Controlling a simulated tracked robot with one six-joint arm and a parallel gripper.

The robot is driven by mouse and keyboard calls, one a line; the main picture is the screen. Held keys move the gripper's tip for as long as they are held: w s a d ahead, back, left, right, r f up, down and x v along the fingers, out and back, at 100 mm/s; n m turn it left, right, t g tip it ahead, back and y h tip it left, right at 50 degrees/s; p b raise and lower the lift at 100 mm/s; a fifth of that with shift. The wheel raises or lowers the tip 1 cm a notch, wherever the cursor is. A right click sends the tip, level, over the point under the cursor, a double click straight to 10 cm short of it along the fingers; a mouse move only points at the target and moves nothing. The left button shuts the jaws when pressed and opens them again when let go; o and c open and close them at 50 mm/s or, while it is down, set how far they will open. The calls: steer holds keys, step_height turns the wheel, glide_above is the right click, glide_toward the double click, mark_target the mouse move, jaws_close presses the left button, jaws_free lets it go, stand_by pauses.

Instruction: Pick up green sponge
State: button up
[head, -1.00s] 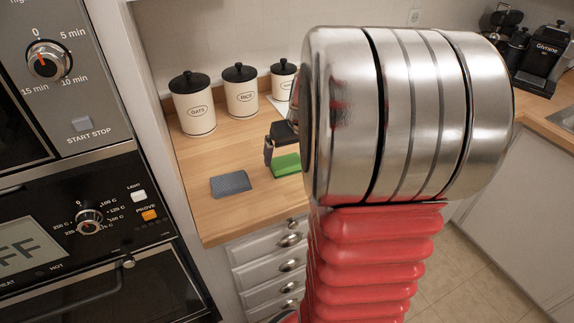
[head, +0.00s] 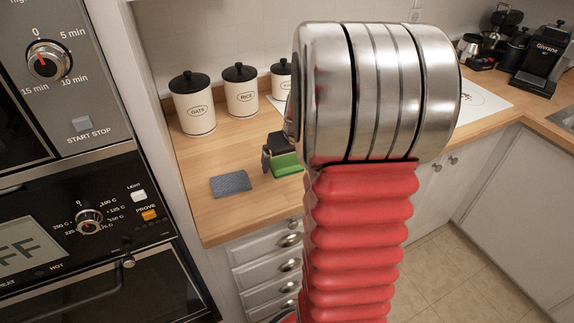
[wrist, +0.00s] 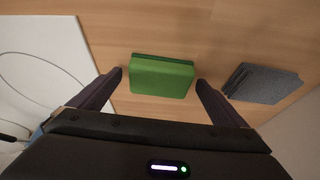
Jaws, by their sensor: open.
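The green sponge (head: 286,165) lies on the wooden counter, partly hidden behind my arm in the head view. In the wrist view the green sponge (wrist: 162,76) lies flat between and slightly beyond the tips of my two open fingers. My gripper (wrist: 160,80) is open and empty, with one fingertip close to each side of the sponge. In the head view my gripper (head: 268,160) shows at the sponge, with one finger visible at its left edge. My arm hides the rest of it.
White canisters (head: 194,104) stand behind at the wall. Wall ovens (head: 75,215) stand at the left. A white mat (head: 484,97) lies at the right.

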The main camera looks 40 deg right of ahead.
mark_target(287, 163)
steer(key=shift+c, duration=0.4)
steer(key=c, duration=1)
steer(key=shift+r, duration=0.1)
step_height(287, 163, up, 10)
steer(key=shift+f, duration=0.1)
